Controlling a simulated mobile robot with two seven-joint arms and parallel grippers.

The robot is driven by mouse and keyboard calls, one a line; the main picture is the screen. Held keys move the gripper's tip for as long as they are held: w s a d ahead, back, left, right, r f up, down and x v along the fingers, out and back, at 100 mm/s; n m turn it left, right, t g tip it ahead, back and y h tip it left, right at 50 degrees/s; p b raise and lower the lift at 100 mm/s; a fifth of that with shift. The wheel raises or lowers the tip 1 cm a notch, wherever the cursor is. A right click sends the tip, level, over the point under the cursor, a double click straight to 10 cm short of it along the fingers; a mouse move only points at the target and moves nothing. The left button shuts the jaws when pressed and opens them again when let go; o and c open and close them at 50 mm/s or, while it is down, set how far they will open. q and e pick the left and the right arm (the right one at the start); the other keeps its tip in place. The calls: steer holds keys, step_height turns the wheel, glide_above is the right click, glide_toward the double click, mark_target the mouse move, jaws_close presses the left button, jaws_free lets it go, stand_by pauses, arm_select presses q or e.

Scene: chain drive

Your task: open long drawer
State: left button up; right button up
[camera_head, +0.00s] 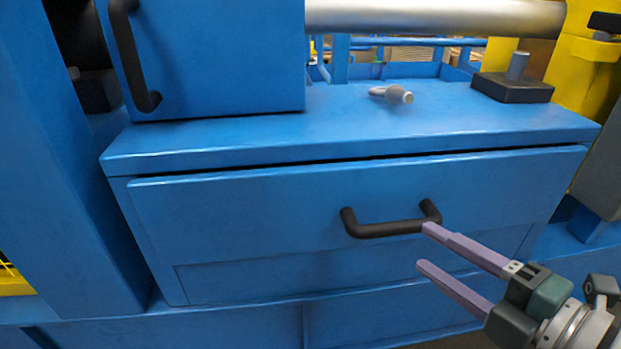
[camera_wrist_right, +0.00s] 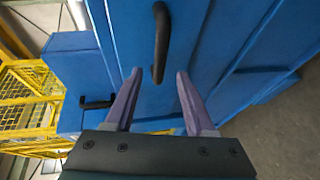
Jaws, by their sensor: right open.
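The long drawer (camera_head: 260,210) is a wide blue front below a blue top surface, and it looks shut. Its black bar handle (camera_head: 385,228) sits right of the middle. My right gripper (camera_head: 422,246) is open, with its two pale purple fingers pointing at the handle from the lower right. In the right wrist view the handle (camera_wrist_right: 161,45) stands upright ahead of the gap between the fingertips (camera_wrist_right: 158,73). The upper fingertip looks close to the handle's right end in the head view; I cannot tell whether they touch. My left gripper is not in view.
A blue box door with a black handle (camera_head: 133,60) stands above at the left. A metal cylinder (camera_head: 430,15) runs across the top. A small grey part (camera_head: 392,94) lies on the blue top (camera_head: 345,125). A yellow mesh cage (camera_wrist_right: 30,95) shows in the right wrist view.

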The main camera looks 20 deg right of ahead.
mark_target(402, 233)
steer(key=b+x, duration=0.2)
steer(key=x, duration=0.4)
steer(key=shift+w+f, duration=0.15)
steer(key=shift+w, duration=0.05)
steer(key=shift+w+a, duration=0.1)
steer(key=shift+w, duration=0.45)
jaws_close()
stand_by(0.7)
